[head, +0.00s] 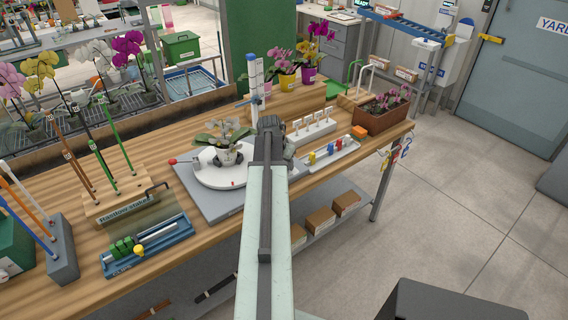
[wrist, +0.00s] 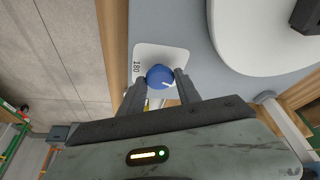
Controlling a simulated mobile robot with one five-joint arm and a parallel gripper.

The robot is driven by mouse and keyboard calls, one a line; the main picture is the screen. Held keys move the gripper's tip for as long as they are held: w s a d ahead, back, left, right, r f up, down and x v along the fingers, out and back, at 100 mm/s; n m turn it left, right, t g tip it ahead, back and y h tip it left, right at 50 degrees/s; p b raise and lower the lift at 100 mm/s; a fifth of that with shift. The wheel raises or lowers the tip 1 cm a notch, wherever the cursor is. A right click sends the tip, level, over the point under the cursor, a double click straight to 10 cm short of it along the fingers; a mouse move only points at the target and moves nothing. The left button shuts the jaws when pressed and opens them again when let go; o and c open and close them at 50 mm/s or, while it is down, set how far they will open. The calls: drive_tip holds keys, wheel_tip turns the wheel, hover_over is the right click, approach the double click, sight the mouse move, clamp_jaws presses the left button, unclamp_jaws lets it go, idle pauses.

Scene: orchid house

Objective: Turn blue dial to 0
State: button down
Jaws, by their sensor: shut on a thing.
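The blue dial (wrist: 158,73) shows in the wrist view on a white plate (wrist: 150,50) fixed to a grey base (wrist: 200,62). My gripper (wrist: 161,78) is shut on the dial, one finger on each side of it. A white pointer line on the dial's top points to the lower right in the wrist view. The plate bears the marking 180 at its left; I can see no 0 mark, and part of the plate is hidden by the fingers. In the head view my arm hides the dial, and the grey base (head: 207,203) shows beside the arm.
A white round turntable (head: 200,178) on the base carries a potted white orchid (head: 226,150), with a red-tipped lever at its left. A tray with coloured pegs (head: 345,150) lies to the right. A blue rack (head: 170,238) lies at the front left.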

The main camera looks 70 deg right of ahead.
drive_tip(key=shift+s+n+t, duration=0.2)
drive_tip(key=shift+n+t, duration=0.7)
drive_tip(key=shift+n, duration=1.2)
drive_tip(key=c, duration=0.9)
unclamp_jaws()
drive_tip(key=shift+o, duration=0.2)
drive_tip(key=p+v, duration=0.7)
drive_tip(key=shift+r, duration=0.4)
drive_tip(key=shift+a, duration=0.15)
